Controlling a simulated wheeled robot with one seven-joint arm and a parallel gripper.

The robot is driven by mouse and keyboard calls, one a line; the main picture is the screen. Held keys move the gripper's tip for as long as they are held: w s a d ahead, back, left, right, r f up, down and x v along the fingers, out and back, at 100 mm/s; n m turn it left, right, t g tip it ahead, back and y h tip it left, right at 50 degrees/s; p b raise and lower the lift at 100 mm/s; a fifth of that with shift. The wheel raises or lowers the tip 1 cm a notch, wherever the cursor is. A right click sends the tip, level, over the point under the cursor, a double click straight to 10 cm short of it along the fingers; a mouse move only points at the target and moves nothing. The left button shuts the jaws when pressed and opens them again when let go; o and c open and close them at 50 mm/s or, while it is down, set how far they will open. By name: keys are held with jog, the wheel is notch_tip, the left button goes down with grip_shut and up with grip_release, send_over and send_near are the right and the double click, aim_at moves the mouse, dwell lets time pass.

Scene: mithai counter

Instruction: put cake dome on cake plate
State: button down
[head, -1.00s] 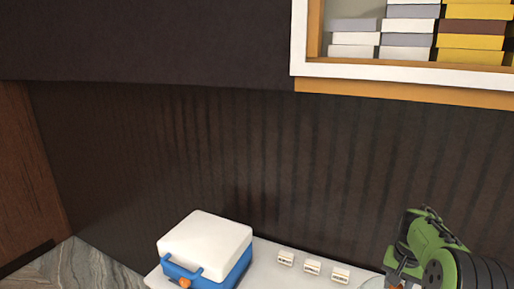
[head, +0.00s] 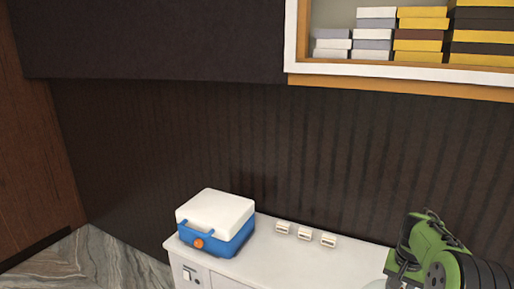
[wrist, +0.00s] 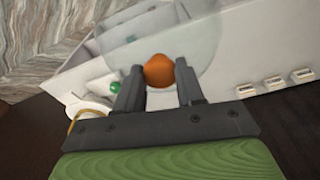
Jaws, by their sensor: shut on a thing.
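The cake dome (wrist: 205,45) is a clear, see-through round cover with an orange knob (wrist: 159,70). My gripper (wrist: 160,77) is shut on the knob, one dark finger on each side of it. In the head view my green wrist is at the lower right, and a sliver of the clear dome (head: 376,285) shows beside it at the bottom edge. The dome is over or near the white counter; its height above it is hard to tell. I cannot make out the cake plate for sure in either view.
A blue cool box with a white lid (head: 216,218) stands on the left end of the white counter (head: 290,262). Several small white label cards (head: 305,233) line its back. A dark ribbed panel rises behind, with stacked boxes (head: 420,32) in a case above.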

jog(key=shift+n, duration=0.6)
jog(key=a+f, duration=0.3)
jog(key=a, duration=0.1)
jog(key=shift+f, duration=0.2)
jog(key=s+a+f+n+b, duration=0.1)
jog(key=s+a+f+n, duration=0.1)
jog(key=a+f, duration=0.6)
jog(key=s+a+f+n+b, duration=0.2)
jog(key=s+a+f+n, duration=0.1)
jog(key=a+f, duration=0.6)
jog(key=shift+a+f+n+y, duration=0.15)
jog(key=shift+a+n+y, duration=0.25)
jog(key=shift+a+n, duration=0.1)
jog(key=shift+s, duration=0.1)
